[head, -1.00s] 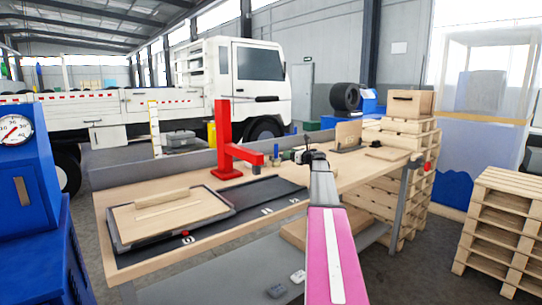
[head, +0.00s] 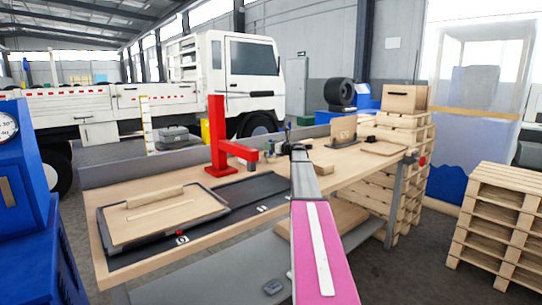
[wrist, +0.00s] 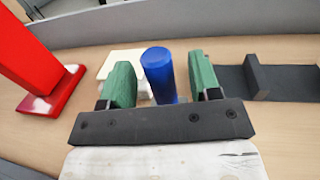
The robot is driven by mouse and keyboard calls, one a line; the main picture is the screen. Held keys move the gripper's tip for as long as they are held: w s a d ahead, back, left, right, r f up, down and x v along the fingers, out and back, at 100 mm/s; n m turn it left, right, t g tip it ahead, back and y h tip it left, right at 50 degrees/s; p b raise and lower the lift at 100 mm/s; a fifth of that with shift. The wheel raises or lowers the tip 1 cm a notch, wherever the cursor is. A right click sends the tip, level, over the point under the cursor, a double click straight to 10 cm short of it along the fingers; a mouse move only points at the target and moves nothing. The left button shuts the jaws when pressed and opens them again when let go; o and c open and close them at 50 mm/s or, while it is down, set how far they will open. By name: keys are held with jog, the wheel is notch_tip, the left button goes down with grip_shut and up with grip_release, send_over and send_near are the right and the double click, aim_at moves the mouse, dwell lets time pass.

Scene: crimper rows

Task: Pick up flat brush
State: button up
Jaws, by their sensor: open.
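A blue upright cylinder (wrist: 160,75) stands between the green fingers of my gripper (wrist: 163,68) in the wrist view. The fingers are open, with a gap on each side of it. It may be the flat brush's handle; no bristles show, so I cannot tell. A cream, uneven piece (wrist: 120,62) lies on the bench behind the left finger, partly hidden. In the head view my gripper (head: 287,138) is small and dark, over the bench to the right of the red stand; the cylinder is not clear there.
The red stand (head: 217,140) rises close to the left of my gripper. A dark block (wrist: 252,75) stands to the right in the wrist view. The wooden workbench (head: 340,172) holds a framed board (head: 165,216) at left. A grey back panel (head: 125,168) edges it.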

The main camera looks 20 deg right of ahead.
jog(key=shift+x, duration=1.15)
jog(key=c, duration=1)
jog(key=shift+r, duration=0.1)
jog(key=s+a+r, duration=0.2)
jog(key=s+r, duration=0.1)
jog(key=s+a+r, duration=0.2)
jog(key=s+r, duration=0.1)
jog(key=r, duration=0.1)
jog(key=s+a+r, duration=0.2)
jog(key=s+r, duration=0.1)
jog(key=shift+s+a+r, duration=0.15)
jog(key=shift+s+r, duration=0.25)
